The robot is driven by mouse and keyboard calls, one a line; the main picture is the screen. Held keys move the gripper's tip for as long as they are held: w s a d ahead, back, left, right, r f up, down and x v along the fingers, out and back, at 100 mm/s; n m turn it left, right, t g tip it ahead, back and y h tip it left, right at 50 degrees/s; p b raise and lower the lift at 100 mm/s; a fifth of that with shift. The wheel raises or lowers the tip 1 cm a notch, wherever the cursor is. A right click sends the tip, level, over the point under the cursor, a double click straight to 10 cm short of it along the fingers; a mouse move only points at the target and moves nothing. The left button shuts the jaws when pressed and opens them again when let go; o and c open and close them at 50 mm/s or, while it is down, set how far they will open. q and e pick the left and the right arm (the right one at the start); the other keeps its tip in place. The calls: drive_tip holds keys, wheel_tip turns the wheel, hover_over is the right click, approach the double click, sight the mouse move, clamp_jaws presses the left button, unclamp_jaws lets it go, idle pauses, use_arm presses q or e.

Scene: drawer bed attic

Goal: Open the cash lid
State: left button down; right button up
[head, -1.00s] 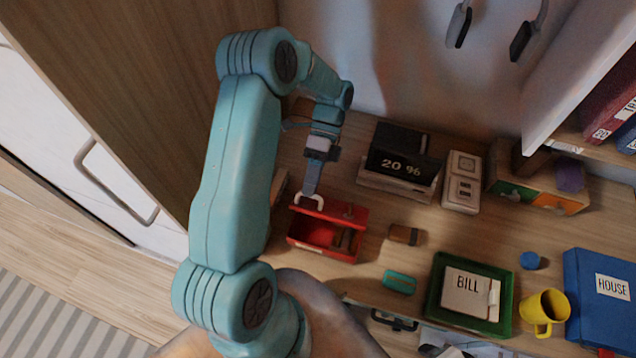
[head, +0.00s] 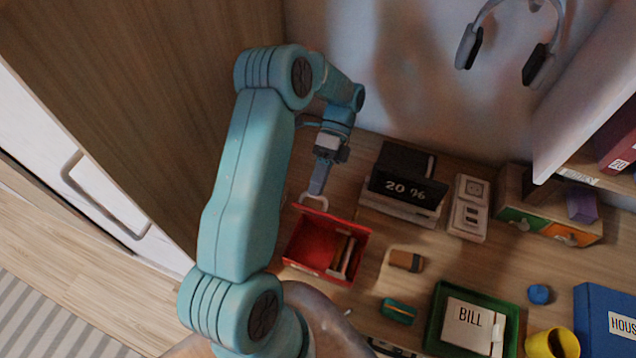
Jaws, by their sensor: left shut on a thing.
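The red cash box (head: 306,252) stands on the desk in the lower middle of the head view. Its lid (head: 334,222) is tilted up and back, and several items show inside the box. A pale curved handle (head: 314,198) sits at the lid's upper edge. My left gripper (head: 318,190) is shut on the handle, reaching down from above. Its fingertips are small in the picture. My right gripper is not in view.
A brown block (head: 406,260), a teal item (head: 398,310), a green tray (head: 432,330) and a yellow mug (head: 552,344) lie nearer. A wooden panel (head: 150,110) rises at left.

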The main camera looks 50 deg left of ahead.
use_arm(q)
drive_tip(key=shift+w+a+f, duration=0.1)
drive_tip(key=shift+f, duration=0.55)
drive_tip(key=c, duration=1.5)
unclamp_jaws()
drive_tip(key=o, duration=0.3)
drive_tip(key=shift+w+a+f, duration=0.15)
drive_tip(key=shift+o, duration=0.2)
drive_tip(key=v, duration=0.7)
drive_tip(key=shift+r, duration=0.5)
drive_tip(key=shift+w+a+f, duration=0.1)
drive_tip(key=shift+w+a, duration=0.05)
